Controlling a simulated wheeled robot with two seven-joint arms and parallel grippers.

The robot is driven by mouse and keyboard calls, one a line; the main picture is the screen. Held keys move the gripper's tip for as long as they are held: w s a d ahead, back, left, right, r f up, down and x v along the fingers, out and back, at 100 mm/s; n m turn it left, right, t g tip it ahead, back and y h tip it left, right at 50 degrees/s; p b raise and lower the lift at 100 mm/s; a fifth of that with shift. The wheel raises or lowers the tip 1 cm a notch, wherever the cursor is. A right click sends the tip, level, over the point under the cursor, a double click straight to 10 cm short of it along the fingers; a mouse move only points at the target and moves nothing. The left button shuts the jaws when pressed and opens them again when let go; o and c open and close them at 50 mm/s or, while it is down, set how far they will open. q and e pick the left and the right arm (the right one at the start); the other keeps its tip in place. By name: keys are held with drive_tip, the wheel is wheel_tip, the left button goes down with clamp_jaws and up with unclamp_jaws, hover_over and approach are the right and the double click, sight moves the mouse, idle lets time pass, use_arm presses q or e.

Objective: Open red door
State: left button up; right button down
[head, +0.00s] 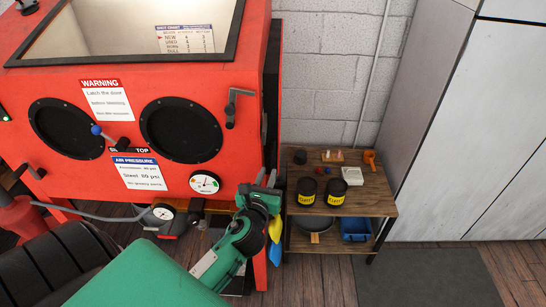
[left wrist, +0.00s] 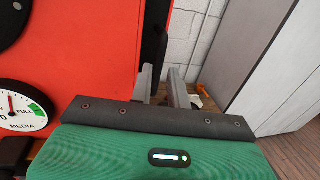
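The red blasting cabinet (head: 240,170) fills the left of the head view. Its right side panel (head: 271,60), apparently the red door, is seen nearly edge-on, so I cannot tell whether it is fully closed. A dark latch handle (head: 231,108) sits on the front near that edge. A black upright part, apparently a handle (left wrist: 154,38), shows on the panel's edge in the left wrist view. My left gripper (head: 266,180) is beside the cabinet's lower right edge; in the wrist view its two fingers (left wrist: 162,88) are apart, with nothing visible between them. My right gripper is out of view.
A wooden shelf (head: 370,203) with two black cans (head: 335,191), small items and a blue bin (head: 356,229) stands right of the cabinet. A grey mat (head: 430,275) lies on the floor. Gauges and a hose hang at the cabinet front.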

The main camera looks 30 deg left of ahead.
sight(272, 161)
use_arm(q)
drive_tip(key=p+x, duration=0.1)
drive_tip(key=x, duration=0.6)
drive_tip(key=shift+w, duration=0.1)
drive_tip(key=shift+f, duration=0.1)
clamp_jaws()
